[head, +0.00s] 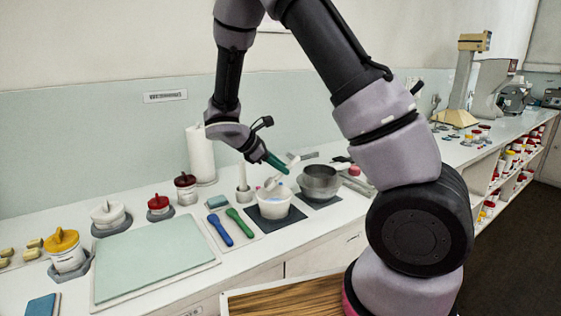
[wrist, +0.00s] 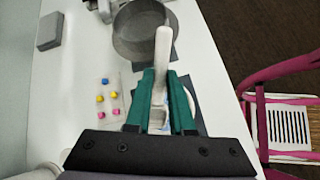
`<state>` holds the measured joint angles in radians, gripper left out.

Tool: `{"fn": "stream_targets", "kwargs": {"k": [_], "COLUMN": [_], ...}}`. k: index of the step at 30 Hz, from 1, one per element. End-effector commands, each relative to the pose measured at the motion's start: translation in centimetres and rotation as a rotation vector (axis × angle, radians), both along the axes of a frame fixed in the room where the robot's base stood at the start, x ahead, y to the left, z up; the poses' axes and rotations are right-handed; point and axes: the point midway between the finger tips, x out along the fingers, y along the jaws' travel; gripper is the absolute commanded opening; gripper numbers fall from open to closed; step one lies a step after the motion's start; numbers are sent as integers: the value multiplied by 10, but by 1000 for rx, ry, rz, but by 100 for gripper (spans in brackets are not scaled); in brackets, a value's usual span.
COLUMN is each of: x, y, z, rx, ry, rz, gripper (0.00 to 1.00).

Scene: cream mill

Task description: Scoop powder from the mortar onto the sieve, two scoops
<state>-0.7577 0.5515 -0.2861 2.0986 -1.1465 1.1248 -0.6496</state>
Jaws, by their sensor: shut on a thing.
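My gripper (head: 283,168) has teal fingers shut on a white scoop (head: 291,162). The scoop is tilted, with its lower end over or in the mouth of the mortar; I cannot tell which. In the wrist view the scoop (wrist: 162,50) stands between the fingers (wrist: 161,100). The mortar (head: 273,208) is a white bowl on a dark mat, below my gripper. Its contents are mostly hidden. The sieve (head: 319,182) is a grey metal round, seemingly on a bowl, just right of the mortar. In the wrist view the sieve (wrist: 128,35) is ahead of the fingers and looks empty.
A blue spoon (head: 219,231) and a green spoon (head: 242,224) lie left of the mortar. A white upright piece (head: 243,185) stands behind it. A pale green mat (head: 155,260) and lidded jars, one yellow-topped (head: 64,252), are farther left. A clear tray with coloured pieces (wrist: 109,99) lies beside my gripper.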

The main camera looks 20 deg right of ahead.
Motion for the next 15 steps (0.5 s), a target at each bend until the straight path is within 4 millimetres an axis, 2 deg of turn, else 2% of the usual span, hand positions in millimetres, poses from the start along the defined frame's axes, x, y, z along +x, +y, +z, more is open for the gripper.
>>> {"fn": "stream_targets", "kwargs": {"k": [15], "x": [0], "y": [-1], "z": [-42], "rx": [-2], "ry": [2], "rz": [-1], "gripper": [0]}}
